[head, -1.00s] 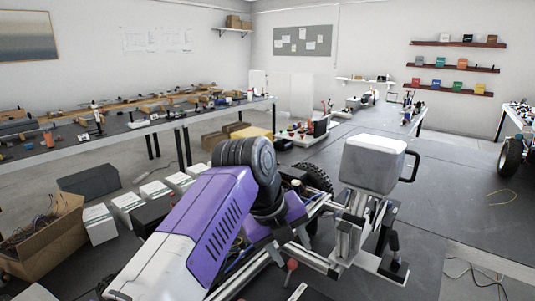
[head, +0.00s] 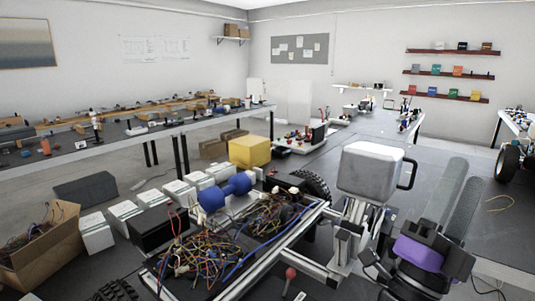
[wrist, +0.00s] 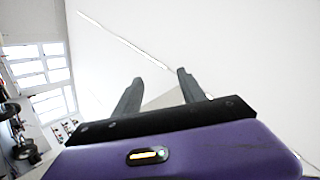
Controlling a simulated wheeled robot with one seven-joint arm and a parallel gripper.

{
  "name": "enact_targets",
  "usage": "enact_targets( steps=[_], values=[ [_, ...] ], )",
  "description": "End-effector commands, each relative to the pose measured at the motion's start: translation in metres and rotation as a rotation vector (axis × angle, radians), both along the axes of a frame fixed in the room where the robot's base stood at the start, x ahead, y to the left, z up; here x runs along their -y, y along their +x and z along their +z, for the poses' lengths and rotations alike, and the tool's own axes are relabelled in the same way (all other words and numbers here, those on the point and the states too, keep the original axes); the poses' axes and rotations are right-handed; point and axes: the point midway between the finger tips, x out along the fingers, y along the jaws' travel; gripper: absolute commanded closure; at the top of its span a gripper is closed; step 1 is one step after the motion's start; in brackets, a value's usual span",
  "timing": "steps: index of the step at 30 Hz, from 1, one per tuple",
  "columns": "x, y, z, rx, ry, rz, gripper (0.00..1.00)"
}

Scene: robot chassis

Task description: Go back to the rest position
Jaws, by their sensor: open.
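My gripper (head: 467,172) shows at the right of the head view, with its purple body low and two grey fingers pointing up. In the wrist view my gripper (wrist: 160,76) has its two dark fingers apart, with nothing between them. The wrist view looks past them at a pale wall or ceiling and windows. The fingers touch nothing that I can see.
A robot chassis with tangled wires (head: 205,252) lies in front, with a blue dumbbell-shaped part (head: 226,191) on it. A grey canister with a handle (head: 371,168) stands left of my gripper. A cardboard box (head: 45,245) is at left.

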Motion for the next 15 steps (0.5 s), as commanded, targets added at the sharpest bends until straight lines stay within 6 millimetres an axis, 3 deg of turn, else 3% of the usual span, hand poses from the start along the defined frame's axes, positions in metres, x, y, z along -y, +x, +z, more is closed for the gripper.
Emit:
enact_targets(
  steps=[8, 15],
  values=[
    [-0.046, -0.030, -0.059, -0.238, -0.385, 0.069, 0.52],
    [-0.071, -0.069, -0.137, -0.493, -0.613, 0.129, 0.52]
  ],
)
